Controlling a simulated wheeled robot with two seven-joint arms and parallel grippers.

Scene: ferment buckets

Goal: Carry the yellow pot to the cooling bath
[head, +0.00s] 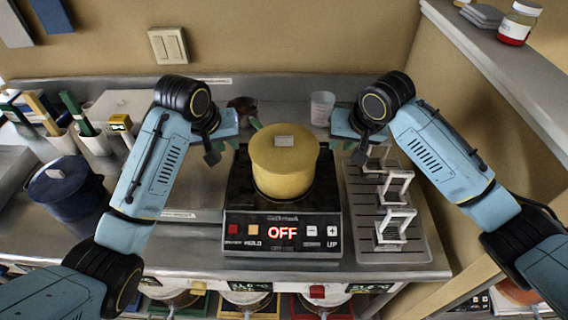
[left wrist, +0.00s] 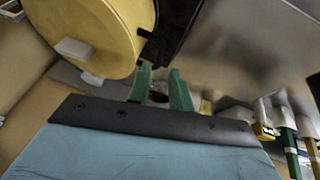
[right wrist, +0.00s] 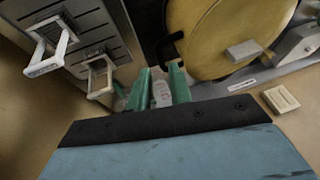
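The yellow pot (head: 284,172) stands upright with its lid on, on the black cooker (head: 282,222), whose display reads OFF. A dark handle shows on its side in the left wrist view (left wrist: 146,36) and another in the right wrist view (right wrist: 168,50). My left gripper (left wrist: 161,88) is open and empty, left of the pot and close to its handle. My right gripper (right wrist: 158,88) is open and empty, right of the pot near the other handle. Neither has hold of the pot. I cannot make out the cooling bath for certain.
A rack with several white metal frames (head: 392,226) stands right of the cooker. A clear cup (head: 322,108) is behind it. A dark blue pot (head: 65,185) and holders with green and yellow handled tools (head: 78,115) stand at left. Bare steel counter (head: 190,235) lies left of the cooker.

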